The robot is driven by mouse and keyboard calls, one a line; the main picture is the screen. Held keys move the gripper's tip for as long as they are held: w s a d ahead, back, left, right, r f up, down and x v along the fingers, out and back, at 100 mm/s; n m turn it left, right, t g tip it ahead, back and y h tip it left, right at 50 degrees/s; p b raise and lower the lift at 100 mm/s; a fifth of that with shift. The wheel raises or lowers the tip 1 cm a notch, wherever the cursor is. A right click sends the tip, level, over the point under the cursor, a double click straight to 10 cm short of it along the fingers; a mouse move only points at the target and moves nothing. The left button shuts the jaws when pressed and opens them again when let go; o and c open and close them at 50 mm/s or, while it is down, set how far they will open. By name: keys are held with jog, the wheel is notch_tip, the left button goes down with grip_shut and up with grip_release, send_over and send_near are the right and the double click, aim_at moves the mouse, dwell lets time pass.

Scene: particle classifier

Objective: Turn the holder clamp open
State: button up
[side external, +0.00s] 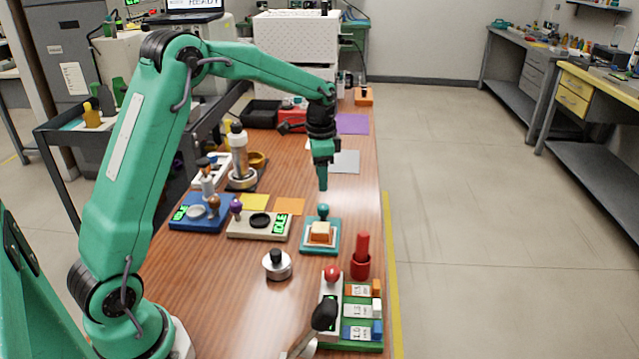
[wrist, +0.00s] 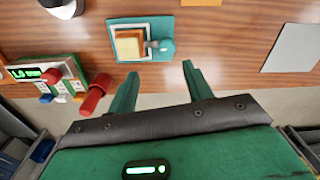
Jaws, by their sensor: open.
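The holder is a teal square plate (side external: 307,248) near the table's right edge, with an orange-and-cream block (side external: 320,231) on it. A round teal knob (side external: 323,211) stands at the block's far side; I take it as the clamp. In the wrist view the plate (wrist: 122,23) is ahead of my fingers, with the block (wrist: 129,44) at left and the knob (wrist: 166,46) at right on a grey stem. My gripper (wrist: 160,85) is open and empty. In the side view my gripper (side external: 322,180) hangs above and beyond the knob, apart from it.
A red cylinder in a red cup (side external: 361,266) and a green-based unit with coloured blocks (side external: 375,290) stand nearer the camera. A cream device with a green display (side external: 262,224) is left of the holder. A grey sheet (side external: 346,162) lies beyond, with bare wood between.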

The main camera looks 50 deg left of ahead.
aim_at(322, 206)
jog(key=shift+w+a+f, duration=0.25)
jog(key=shift+w+f, duration=0.1)
jog(key=shift+f, duration=0.25)
jog(key=shift+w+a+f, duration=0.25)
jog(key=shift+w+f, duration=0.05)
jog(key=shift+f, duration=0.25)
jog(key=shift+f, duration=0.1)
jog(key=shift+f, duration=3.8)
jog(key=shift+c, duration=0.2)
jog(key=c, duration=0.9)
